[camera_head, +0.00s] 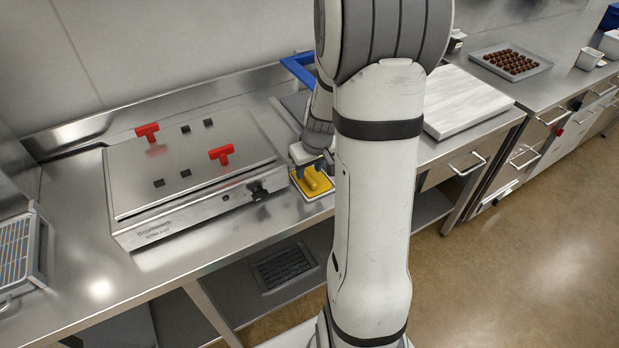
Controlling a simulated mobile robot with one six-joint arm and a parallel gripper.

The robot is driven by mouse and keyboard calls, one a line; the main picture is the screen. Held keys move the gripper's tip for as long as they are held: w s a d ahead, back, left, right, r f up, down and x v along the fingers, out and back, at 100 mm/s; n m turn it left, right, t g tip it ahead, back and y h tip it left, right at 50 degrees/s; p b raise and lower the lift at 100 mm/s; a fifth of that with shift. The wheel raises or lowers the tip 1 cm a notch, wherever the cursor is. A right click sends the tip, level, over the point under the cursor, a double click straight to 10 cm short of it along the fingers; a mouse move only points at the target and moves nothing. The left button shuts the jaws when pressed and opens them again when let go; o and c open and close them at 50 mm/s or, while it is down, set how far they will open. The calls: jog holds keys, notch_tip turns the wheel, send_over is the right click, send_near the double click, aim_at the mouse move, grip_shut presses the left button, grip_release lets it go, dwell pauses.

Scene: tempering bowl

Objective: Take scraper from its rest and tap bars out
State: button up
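A yellow piece (314,181), which looks like the scraper, lies on a pale, yellow-edged pad (322,194) at the counter's front edge, right of a steel unit. My gripper (313,172) points down directly over the yellow piece, with its fingertips at or just above it. The fingers look apart, but I cannot tell whether they touch it or grip it. My own arm covers the area to the right of the pad. No bars can be made out clearly near the gripper.
The steel unit (128,200) has two red T-shaped handles (221,154) and several small dark squares on top. A blue frame (297,66) lies behind my gripper. A white slab (466,104) and a tray (537,73) of brown pieces are at right. Bare counter (82,262) shows at front left.

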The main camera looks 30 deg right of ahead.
aim_at(308, 176)
jog(key=shift+x, duration=1.7)
jog(key=shift+d, duration=0.15)
jog(key=shift+c, duration=0.3)
grip_shut()
